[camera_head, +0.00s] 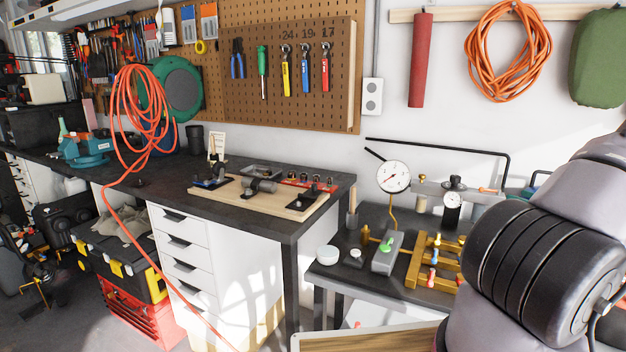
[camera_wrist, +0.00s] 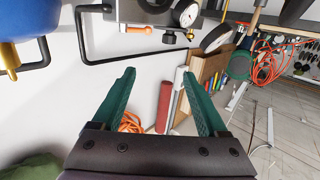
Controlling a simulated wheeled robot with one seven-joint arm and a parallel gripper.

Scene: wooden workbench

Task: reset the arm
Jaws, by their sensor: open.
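My gripper (camera_wrist: 155,92) shows in the wrist view with two green fingers spread wide apart. It is open, with nothing between the fingers but the wall and hanging things well beyond them. The wrist view is turned nearly upside down, so the bench gear shows along its top edge. In the head view my arm fills the right side, with a dark ribbed joint and grey links. The gripper itself does not show in the head view.
A dark workbench (camera_head: 110,176) with white drawers (camera_head: 187,257) stands at left centre. A lower table (camera_head: 330,272) holds a pressure gauge (camera_head: 393,176) and brass valves (camera_head: 428,262), close to my arm. A red cylinder (camera_head: 420,62) and orange hose (camera_head: 508,50) hang on the wall.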

